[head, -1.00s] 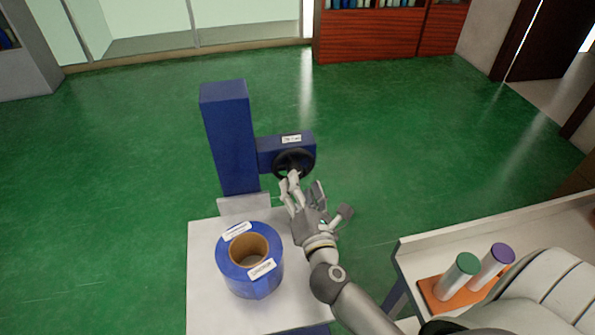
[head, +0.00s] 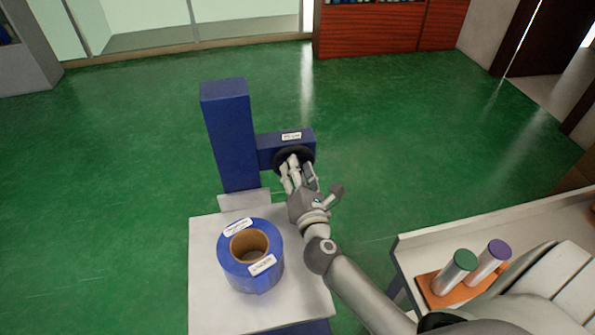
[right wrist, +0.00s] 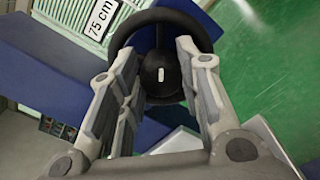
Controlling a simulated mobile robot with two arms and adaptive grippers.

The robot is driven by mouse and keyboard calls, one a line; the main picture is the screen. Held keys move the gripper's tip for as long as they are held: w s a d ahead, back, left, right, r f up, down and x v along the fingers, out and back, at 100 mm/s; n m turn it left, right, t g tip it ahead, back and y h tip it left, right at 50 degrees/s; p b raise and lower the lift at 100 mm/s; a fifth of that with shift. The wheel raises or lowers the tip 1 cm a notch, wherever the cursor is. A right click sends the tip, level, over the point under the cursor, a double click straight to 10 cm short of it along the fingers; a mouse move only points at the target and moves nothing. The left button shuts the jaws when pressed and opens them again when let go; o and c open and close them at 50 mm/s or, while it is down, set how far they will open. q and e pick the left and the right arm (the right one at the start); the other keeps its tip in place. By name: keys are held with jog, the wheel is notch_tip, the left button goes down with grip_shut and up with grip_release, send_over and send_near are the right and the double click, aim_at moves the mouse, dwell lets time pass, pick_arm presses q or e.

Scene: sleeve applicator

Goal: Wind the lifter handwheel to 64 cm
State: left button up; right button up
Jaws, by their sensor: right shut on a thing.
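The black handwheel (head: 307,154) sits on the blue arm of the lifter (head: 229,140), to the right of its tall column. My right gripper (head: 291,165) is at the handwheel, shut on it, with its fingers hiding the lower part. In the right wrist view the fingers (right wrist: 157,55) lie on either side of the round black hub, inside or in front of the rim (right wrist: 166,16). A white label (right wrist: 101,20) beside the wheel reads 75 cm. The label in the head view is too small to read. My left gripper is not in view.
A blue roll (head: 262,283) with a brown core stands on the lifter's white platform (head: 208,290). At right, a bench (head: 520,225) holds an orange base (head: 430,283) with green-topped and purple-topped cylinders. The green floor (head: 400,130) beyond is clear.

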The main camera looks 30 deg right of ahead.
jog(key=shift+c, duration=0.7)
jog(key=shift+a+n+p, duration=0.1)
jog(key=shift+n+p, duration=1.7)
jog(key=shift+n, duration=1.6)
jog(key=o, duration=1)
